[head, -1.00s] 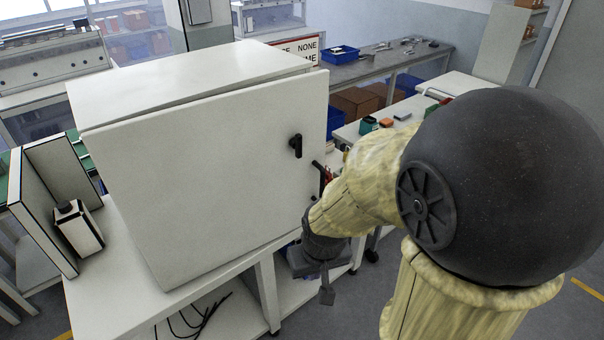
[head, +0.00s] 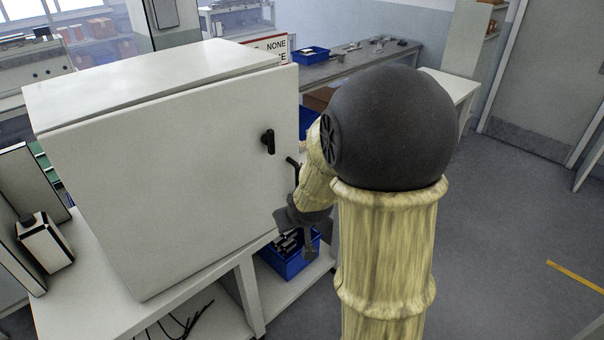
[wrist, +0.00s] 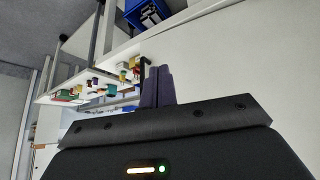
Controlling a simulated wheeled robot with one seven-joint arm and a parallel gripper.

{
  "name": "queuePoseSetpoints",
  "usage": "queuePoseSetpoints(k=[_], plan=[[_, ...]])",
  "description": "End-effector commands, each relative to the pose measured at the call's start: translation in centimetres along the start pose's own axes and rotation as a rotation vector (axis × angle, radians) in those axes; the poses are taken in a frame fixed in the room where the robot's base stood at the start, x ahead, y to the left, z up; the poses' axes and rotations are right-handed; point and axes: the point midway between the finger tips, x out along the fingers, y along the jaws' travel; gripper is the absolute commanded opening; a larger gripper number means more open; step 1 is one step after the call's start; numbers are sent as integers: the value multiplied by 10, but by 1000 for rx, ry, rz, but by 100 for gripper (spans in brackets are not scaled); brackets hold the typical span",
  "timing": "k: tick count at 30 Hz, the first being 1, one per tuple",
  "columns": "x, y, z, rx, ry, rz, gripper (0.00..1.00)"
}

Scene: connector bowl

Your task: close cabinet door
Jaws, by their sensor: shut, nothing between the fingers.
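The white cabinet (head: 160,85) stands on a white bench. Its door (head: 190,170) faces me and looks nearly shut, with a narrow gap along its top edge. A black handle (head: 268,141) sits near the door's right edge. My gripper (head: 309,252) is at the lower right of the door, beside its edge; I cannot tell whether it touches. In the wrist view the fingers (wrist: 157,86) are together and empty, with a white panel close on their right.
A blue bin (head: 287,262) with dark items sits on the bench's lower shelf below my gripper. Dark-edged panels and a small white box (head: 45,243) stand left of the cabinet. The floor at the right is clear.

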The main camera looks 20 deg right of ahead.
Motion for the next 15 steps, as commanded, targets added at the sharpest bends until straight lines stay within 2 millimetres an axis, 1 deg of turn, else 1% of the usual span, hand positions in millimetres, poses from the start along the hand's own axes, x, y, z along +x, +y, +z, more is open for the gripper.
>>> queuePoseSetpoints(k=[1, 3, 6, 9, 12, 15], plan=[[26, 16, -9, 3, 65, 9, 0], [47, 35, -30, -4, 169, 11, 0], [75, 61, -54, -14, 314, -2, 0], [98, 86, -71, -27, 454, -30, 0], [118, 109, -80, -40, 588, -75, 0], [133, 130, -81, -50, 716, -136, 0]])
